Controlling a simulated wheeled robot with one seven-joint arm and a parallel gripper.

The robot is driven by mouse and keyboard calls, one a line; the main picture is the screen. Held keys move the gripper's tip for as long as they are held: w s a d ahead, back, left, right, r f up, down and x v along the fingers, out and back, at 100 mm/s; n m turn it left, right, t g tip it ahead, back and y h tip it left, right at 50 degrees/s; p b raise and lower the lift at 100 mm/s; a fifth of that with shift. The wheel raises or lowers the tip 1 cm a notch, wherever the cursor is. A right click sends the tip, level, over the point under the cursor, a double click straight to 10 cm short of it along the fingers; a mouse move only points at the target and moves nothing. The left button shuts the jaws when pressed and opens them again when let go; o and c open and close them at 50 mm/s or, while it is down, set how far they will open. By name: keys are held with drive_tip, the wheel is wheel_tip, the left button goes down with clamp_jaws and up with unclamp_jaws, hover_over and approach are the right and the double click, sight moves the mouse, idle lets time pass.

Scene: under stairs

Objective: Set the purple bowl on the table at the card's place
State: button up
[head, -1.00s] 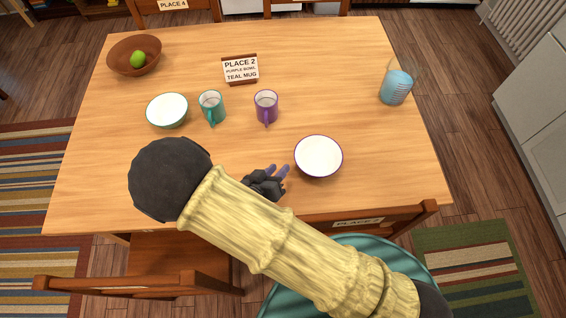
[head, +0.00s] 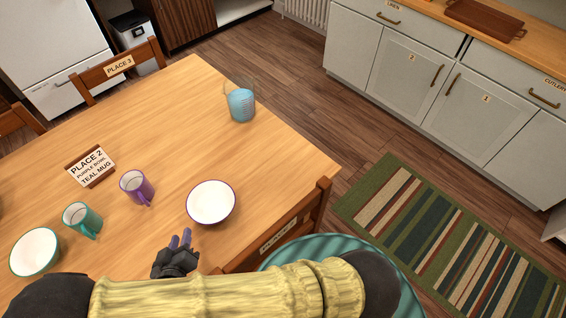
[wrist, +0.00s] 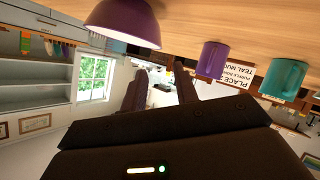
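The purple bowl (head: 211,203), white inside with a purple rim, stands upright on the table (head: 190,110) near its front edge. In the wrist view its purple outside (wrist: 125,22) shows at the top. The card (head: 91,167) reads "PLACE 2, purple bowl, teal mug" and stands farther left. A purple mug (head: 136,188) stands between card and bowl; the teal mug (head: 83,221) is farther left. My gripper (head: 181,241) is at the table's front, left of and nearer than the bowl, not touching it. In the wrist view its fingers (wrist: 160,88) are apart with nothing between them.
A teal-rimmed bowl (head: 35,252) stands at the left. A blue measuring cup (head: 241,105) stands near the far right edge. A wooden chair (head: 300,225) with a label stands against the front edge. Clear table lies between the card and the measuring cup.

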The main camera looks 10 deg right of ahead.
drive_tip(key=w+d+r+m+g+y, duration=0.25)
drive_tip(key=w+d+r+g, duration=0.55)
drive_tip(key=w+d, duration=0.4)
drive_tip(key=s+d+r, duration=0.2)
drive_tip(key=d+r, duration=0.1)
drive_tip(key=d, duration=0.4)
drive_tip(key=s+d+r+m+g+h, duration=0.1)
drive_tip(key=s+d+r, duration=0.1)
drive_tip(key=d, duration=0.6)
drive_tip(key=s+d+r+m+g, duration=0.1)
drive_tip(key=s+d+r, duration=0.1)
drive_tip(key=d+r, duration=0.3)
drive_tip(key=d, duration=0.3)
drive_tip(key=shift+s+r+m+h, duration=0.1)
drive_tip(key=shift+m+h, duration=0.15)
drive_tip(key=shift+a, duration=0.15)
